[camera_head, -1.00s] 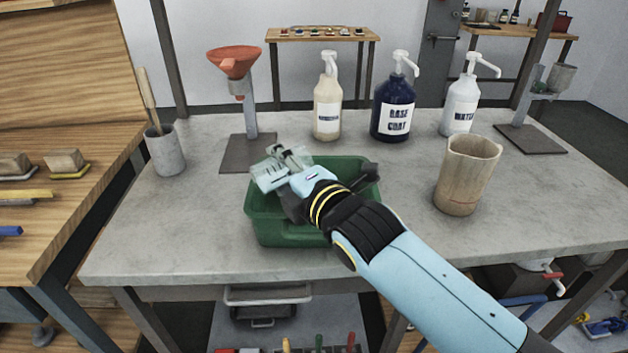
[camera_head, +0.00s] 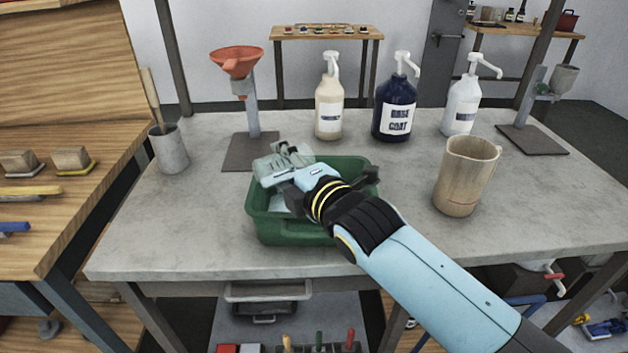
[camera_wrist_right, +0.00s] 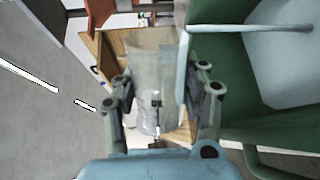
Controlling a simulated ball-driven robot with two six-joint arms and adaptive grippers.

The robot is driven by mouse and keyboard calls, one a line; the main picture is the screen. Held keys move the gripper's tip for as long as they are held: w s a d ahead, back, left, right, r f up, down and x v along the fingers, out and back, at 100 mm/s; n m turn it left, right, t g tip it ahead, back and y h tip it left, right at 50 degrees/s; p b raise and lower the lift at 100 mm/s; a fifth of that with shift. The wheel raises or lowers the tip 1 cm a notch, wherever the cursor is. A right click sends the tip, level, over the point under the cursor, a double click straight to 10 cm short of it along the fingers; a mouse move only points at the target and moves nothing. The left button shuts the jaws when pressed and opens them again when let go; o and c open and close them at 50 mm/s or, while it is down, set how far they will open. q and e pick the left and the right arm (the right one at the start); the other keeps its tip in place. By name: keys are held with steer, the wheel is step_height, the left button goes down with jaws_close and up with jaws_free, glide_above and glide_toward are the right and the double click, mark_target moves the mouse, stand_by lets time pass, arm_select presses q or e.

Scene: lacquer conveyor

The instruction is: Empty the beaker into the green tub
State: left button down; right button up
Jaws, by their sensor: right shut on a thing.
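My right gripper (camera_head: 284,160) is above the back left part of the green tub (camera_head: 290,234). It is shut on the clear beaker (camera_wrist_right: 150,80), which sits between the fingers in the right wrist view. The beaker is tipped over, and its mouth side faces the tub. In the wrist view a pale blue-grey strip, seemingly a stream of liquid (camera_wrist_right: 255,28), runs from the beaker into the tub. Pale liquid (camera_wrist_right: 285,65) lies in the tub. My left gripper is not in view.
A beige jug (camera_head: 466,178) stands right of the tub. Pump bottles, including a dark blue one (camera_head: 394,108), stand behind. An orange funnel (camera_head: 237,61) on a stand is at back left. A grey cup (camera_head: 169,150) stands at left. The table front (camera_head: 420,225) is clear.

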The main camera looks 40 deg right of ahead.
steer(key=shift+f+m, duration=0.15)
steer(key=shift+m, duration=0.25)
stand_by(0.3)
steer(key=shift+d+f, duration=0.1)
steer(key=shift+d, duration=0.05)
